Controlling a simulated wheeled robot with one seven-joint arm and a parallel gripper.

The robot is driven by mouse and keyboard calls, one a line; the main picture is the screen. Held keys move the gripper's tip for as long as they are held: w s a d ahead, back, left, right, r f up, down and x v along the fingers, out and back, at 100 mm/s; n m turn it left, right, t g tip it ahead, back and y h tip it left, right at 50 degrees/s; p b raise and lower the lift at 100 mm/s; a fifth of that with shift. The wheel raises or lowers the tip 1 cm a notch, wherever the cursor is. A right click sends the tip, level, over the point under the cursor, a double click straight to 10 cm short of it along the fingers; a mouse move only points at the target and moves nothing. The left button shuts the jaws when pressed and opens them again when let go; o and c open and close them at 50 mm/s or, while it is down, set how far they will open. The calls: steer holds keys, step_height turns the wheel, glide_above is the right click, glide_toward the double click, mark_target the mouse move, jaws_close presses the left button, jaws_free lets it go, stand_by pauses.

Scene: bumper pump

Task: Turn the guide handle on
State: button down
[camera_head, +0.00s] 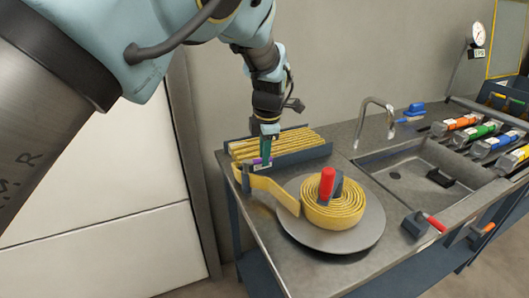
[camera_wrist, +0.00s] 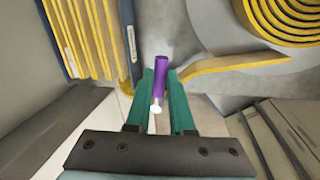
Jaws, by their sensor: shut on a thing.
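A purple handle (camera_wrist: 161,82), which I take to be the guide handle, has a pale rounded end and lies between the green fingers of my gripper (camera_wrist: 161,88) in the wrist view. My gripper is shut on it. A bit of the purple handle (camera_head: 257,161) shows beside the fingertips. A yellow hose strip (camera_head: 275,190) runs from the coiled yellow hose (camera_head: 340,212) towards this spot. The handle's mount is mostly hidden by the fingers.
The coil sits on a grey round plate (camera_head: 319,240) with a red upright handle (camera_head: 327,183). A rack of folded yellow hose (camera_head: 283,142) stands close behind my gripper. A sink (camera_head: 400,178), a tap (camera_head: 377,103) and several coloured handles are farther right.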

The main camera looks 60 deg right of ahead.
steer(key=shift+w+d+n, duration=0.3)
steer(key=shift+w+n, duration=0.05)
steer(key=shift+n, duration=0.45)
steer(key=c, duration=0.8)
jaws_free()
steer(key=r+b, duration=0.1)
steer(key=r, duration=0.2)
steer(key=s+a+r, duration=0.1)
steer(key=r, duration=0.3)
steer(key=r+b, duration=0.1)
steer(key=r, duration=0.2)
steer(key=shift+s+a+r+b, duration=0.2)
steer(key=shift+s+r+b, duration=0.1)
steer(key=shift+b, duration=0.05)
